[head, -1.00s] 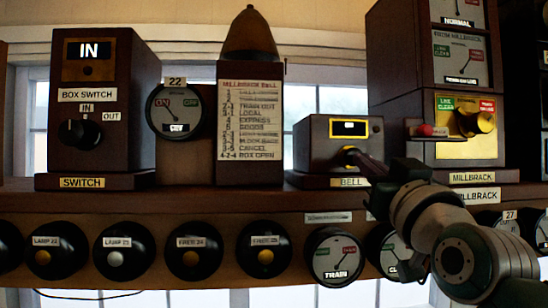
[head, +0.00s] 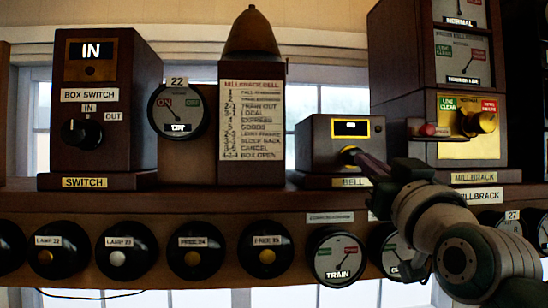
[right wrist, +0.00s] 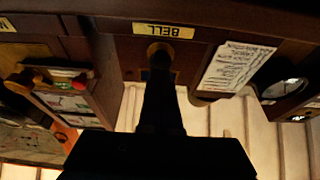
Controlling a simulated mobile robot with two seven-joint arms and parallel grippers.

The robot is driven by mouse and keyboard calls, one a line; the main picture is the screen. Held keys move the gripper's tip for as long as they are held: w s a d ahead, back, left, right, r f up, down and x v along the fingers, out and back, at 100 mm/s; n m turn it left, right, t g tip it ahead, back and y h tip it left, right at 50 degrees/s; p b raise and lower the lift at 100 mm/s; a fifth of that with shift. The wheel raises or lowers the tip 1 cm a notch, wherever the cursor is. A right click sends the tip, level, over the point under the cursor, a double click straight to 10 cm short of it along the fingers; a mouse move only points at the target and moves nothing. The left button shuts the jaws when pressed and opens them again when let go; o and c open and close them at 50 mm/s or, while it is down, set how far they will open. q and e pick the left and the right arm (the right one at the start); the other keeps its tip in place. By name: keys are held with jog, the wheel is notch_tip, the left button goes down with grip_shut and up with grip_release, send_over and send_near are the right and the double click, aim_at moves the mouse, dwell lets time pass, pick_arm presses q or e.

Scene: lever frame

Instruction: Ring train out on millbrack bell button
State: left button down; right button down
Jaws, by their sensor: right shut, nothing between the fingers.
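The Millbrack bell box (head: 318,150) is a dark wooden box on the shelf, with a BELL label (head: 352,182) at its foot. Its brass button (head: 349,154) sits on the front face and also shows in the right wrist view (right wrist: 158,46). My right gripper (head: 366,160) is shut and empty, its tips right at the button. I cannot tell whether they touch or press it. In the right wrist view, the dark gripper (right wrist: 158,72) points straight at the button. The bell code card (head: 252,120) lists train out as 2-1. My left gripper is not in view.
Right of the bell box stands the Millbrack instrument (head: 408,65) with a red knob (head: 428,130) and a yellow knob (head: 485,122) sticking out near my right arm. A box switch (head: 98,140) stands at the left. Round plungers and dials line the panel below the shelf.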

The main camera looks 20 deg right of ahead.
jog(key=shift+w, duration=0.1)
dwell(0.9)
jog(key=s+p, duration=0.1)
jog(key=s, duration=0.1)
jog(key=s+a+p, duration=0.1)
jog(key=s, duration=0.2)
jog(key=shift+a+p, duration=0.1)
jog(key=shift+p, duration=0.25)
